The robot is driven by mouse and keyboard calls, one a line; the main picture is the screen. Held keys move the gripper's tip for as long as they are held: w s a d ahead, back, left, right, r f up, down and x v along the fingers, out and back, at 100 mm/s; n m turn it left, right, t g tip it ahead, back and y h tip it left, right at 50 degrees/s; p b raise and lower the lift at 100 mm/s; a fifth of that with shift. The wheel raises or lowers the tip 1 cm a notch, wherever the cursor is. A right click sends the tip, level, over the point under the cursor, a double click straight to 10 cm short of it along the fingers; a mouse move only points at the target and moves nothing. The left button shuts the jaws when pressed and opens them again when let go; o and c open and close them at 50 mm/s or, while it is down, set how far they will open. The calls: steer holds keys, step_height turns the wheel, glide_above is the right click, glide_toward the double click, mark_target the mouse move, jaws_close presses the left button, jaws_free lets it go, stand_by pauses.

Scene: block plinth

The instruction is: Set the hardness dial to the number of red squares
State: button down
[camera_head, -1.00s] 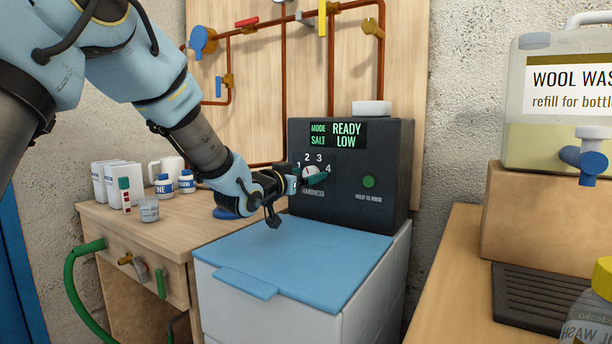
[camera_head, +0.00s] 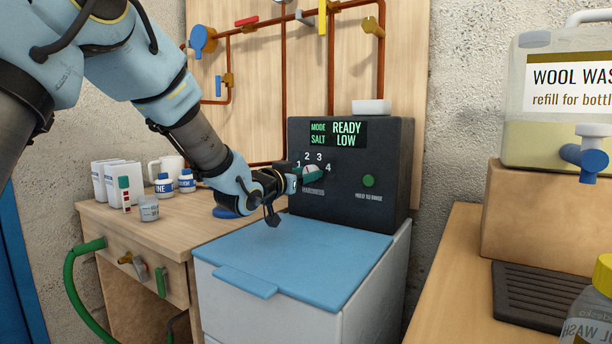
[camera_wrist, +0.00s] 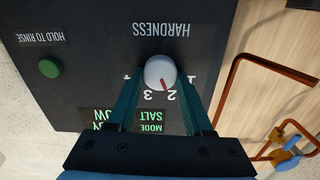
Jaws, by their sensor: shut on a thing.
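The hardness dial (camera_wrist: 160,72) is a round white knob with a red pointer line, on the front of a dark control box (camera_head: 384,150). In the wrist view, which is upside down, the pointer lies between 2 and 3, nearer 2. My gripper (camera_wrist: 162,80) is shut on the dial, with one green finger on each side; in the head view it covers part of the dial. A white strip (camera_head: 126,198) with a green top and small red squares stands on the wooden bench at left; the squares are too small to count surely.
A green hold-to-rinse button (camera_head: 368,181) is right of the dial. The display (camera_head: 338,134) reads READY and LOW. A blue lid (camera_head: 290,262) lies below the box. Small bottles (camera_head: 164,186) and a cup (camera_head: 149,209) stand near the strip.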

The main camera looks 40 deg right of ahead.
steer(key=m+b, duration=0.8)
steer(key=b, duration=0.1)
steer(key=shift+s+f+m, duration=0.1)
steer(key=shift+m, duration=0.2)
stand_by(0.3)
steer(key=shift+c, duration=1.5)
jaws_free()
